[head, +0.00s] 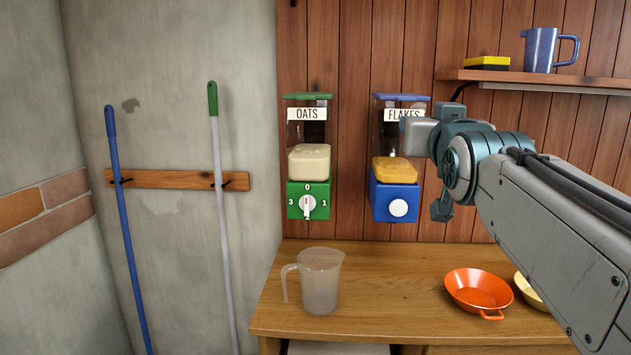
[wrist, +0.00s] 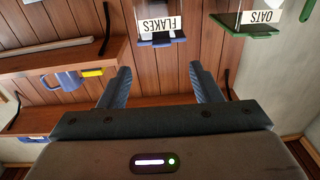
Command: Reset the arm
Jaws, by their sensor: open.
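My arm (head: 552,210) reaches in from the right edge of the head view. Its end is raised above the worktop, in front of the blue flakes dispenser (head: 394,195) and covering part of its label. In the wrist view my gripper (wrist: 161,70) has its two blue-grey fingers wide apart with nothing between them. The fingers cannot be made out clearly in the head view. The wrist picture is upside down, with the flakes dispenser (wrist: 160,28) and the green oats dispenser (wrist: 246,24) at its top.
The oats dispenser (head: 309,201) hangs left of the flakes one. A clear jug (head: 320,283), an orange bowl (head: 478,290) and a pale bowl (head: 529,290) stand on the wooden worktop (head: 385,300). A shelf (head: 560,80) at upper right holds a blue mug (head: 541,50) and a sponge (head: 487,63).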

